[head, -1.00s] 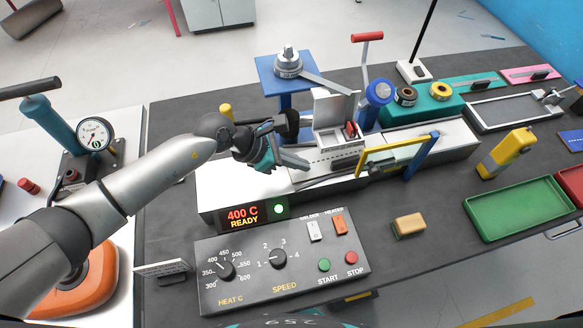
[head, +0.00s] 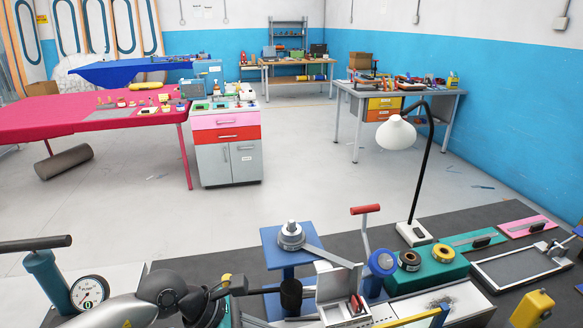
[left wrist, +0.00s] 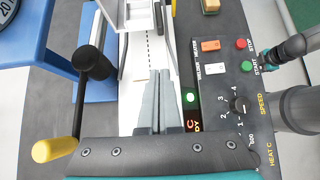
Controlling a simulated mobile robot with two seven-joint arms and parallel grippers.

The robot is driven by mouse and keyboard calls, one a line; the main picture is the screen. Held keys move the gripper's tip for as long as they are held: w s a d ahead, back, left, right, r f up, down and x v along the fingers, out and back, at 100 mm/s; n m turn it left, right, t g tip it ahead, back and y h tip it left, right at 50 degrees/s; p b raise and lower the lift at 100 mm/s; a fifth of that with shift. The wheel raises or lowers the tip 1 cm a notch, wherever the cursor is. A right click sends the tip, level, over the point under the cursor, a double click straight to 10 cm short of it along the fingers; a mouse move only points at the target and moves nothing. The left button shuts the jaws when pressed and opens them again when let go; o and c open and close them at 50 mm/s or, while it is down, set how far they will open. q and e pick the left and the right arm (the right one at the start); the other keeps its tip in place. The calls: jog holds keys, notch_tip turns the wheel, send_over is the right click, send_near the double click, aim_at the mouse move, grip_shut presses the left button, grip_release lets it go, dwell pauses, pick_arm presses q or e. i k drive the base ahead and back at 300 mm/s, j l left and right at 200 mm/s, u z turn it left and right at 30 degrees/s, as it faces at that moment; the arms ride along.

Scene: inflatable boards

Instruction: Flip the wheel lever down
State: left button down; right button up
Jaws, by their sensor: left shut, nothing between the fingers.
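On the welding machine, a lever with a red grip (head: 366,209) stands up beside a blue wheel (head: 382,262). Another lever has a yellow knob (left wrist: 55,149) and a dark rod running to a black cylinder (left wrist: 95,62); I cannot tell which one is the wheel lever. My left gripper (left wrist: 155,85) is shut and empty, its grey fingers over the white machine bed, right of the yellow-knobbed lever in the left wrist view. In the head view its fingertips are not clear at the bottom edge. Part of my right arm, probably its gripper (left wrist: 275,58), shows beside the control panel.
A blue stand with a grey dial and arm (head: 291,236) rises behind the machine. A pump with a gauge (head: 89,293) is at left. The panel (left wrist: 222,85) with switches and knobs lies right of my left fingers.

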aim_at(363, 210)
jog(key=k, duration=1.45)
